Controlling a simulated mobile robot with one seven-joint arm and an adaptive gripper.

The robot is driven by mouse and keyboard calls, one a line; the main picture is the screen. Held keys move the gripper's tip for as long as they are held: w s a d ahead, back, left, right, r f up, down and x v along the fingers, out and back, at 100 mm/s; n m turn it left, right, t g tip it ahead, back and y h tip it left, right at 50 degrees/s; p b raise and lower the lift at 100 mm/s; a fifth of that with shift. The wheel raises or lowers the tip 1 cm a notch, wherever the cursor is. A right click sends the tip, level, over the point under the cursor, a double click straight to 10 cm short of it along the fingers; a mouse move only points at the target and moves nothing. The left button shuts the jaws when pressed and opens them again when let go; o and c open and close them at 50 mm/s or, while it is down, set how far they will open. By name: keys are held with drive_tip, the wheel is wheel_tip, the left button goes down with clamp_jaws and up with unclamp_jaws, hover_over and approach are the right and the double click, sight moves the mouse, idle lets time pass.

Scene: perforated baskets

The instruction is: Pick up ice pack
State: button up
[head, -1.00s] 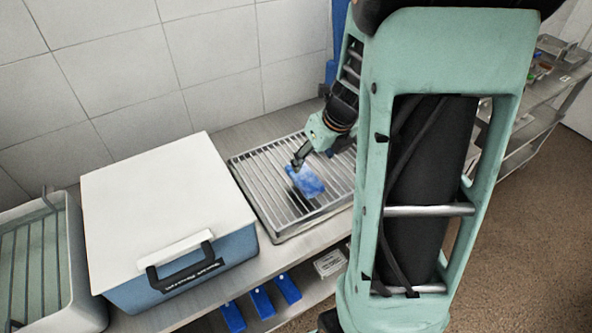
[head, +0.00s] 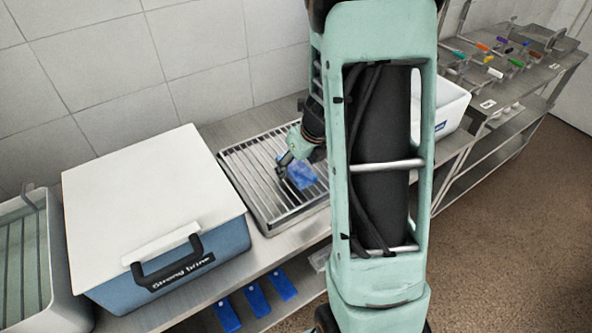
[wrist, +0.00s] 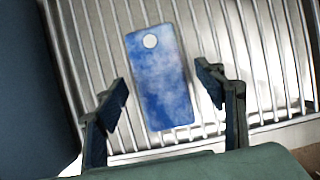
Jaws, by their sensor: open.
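The ice pack (head: 300,174) is a flat blue rectangle with cloudy lighter patches and a white round spot near one end. It lies on a slatted metal rack (head: 252,190) on the counter. In the wrist view the ice pack (wrist: 160,80) lies lengthwise between the two fingers, its near end between the fingertips. My gripper (wrist: 166,90) is open, with a gap on both sides of the pack, and holds nothing. In the head view my gripper (head: 284,166) is over the rack at the pack's left end. Whether the fingers touch the rack cannot be told.
A blue cooler box (head: 150,220) with a white lid and black handle stands left of the rack. A pale basket (head: 45,290) is at far left. Blue packs (head: 255,299) lie on the shelf below. A white bin (head: 452,105) stands behind my arm to the right.

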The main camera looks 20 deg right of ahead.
drive_tip(key=shift+c, duration=0.7)
drive_tip(key=c, duration=1.4)
